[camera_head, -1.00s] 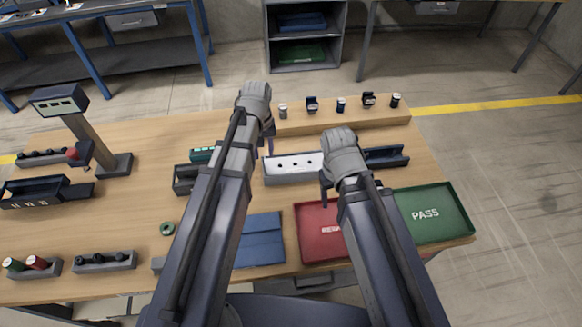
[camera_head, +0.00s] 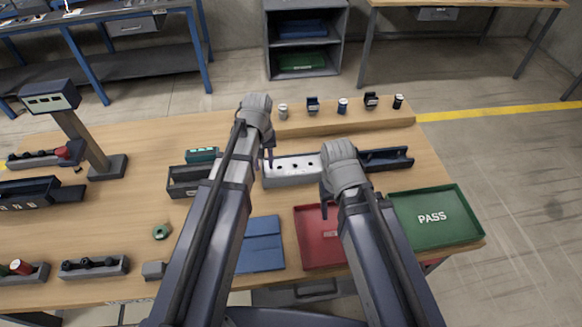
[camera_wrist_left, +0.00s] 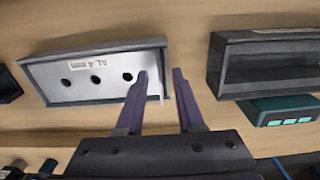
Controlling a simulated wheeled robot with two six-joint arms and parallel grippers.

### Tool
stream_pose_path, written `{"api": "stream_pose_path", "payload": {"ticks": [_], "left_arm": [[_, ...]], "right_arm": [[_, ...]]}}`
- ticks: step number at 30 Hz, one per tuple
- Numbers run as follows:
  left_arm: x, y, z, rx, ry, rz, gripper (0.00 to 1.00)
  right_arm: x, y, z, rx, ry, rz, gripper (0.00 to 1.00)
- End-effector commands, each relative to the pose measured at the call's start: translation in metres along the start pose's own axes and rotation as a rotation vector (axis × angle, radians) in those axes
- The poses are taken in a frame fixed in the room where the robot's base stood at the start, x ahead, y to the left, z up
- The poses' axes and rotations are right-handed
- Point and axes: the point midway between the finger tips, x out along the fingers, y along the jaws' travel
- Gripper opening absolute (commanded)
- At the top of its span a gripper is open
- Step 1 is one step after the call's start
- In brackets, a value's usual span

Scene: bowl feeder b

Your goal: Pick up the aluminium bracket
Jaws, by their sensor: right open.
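The aluminium bracket (camera_head: 297,165) looks like a pale silver piece with dark round holes. It lies in a grey open-topped bin (camera_head: 290,182) behind the middle of the table. My left gripper (camera_head: 266,155) is at the bin's left end in the head view.
A dark bin (camera_head: 185,190) and a teal box (camera_head: 202,154) stand left of the bracket's bin. A dark blue bin (camera_head: 388,160) is right of it. A red tray (camera_head: 312,250), a green PASS tray (camera_head: 470,235) and a blue folder (camera_head: 262,245) lie nearer. A scale (camera_head: 108,167) stands left.

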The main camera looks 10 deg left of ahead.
Motion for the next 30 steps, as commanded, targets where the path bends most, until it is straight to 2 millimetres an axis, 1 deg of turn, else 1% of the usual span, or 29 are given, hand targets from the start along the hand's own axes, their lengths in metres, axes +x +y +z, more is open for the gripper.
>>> {"api": "stream_pose_path", "payload": {"ticks": [1, 9, 30], "left_arm": [[-0.0001, 0.0, 0.0, 0.0, 0.0, 0.0, 0.3], [0.0, 0.0, 0.0, 0.0, 0.0, 0.0, 0.0], [0.0, 0.0, 0.0, 0.0, 0.0, 0.0, 0.0]], "right_arm": [[-0.0001, 0.0, 0.0, 0.0, 0.0, 0.0, 0.64], [0.0, 0.0, 0.0, 0.0, 0.0, 0.0, 0.64], [0.0, 0.0, 0.0, 0.0, 0.0, 0.0, 0.64]]}}
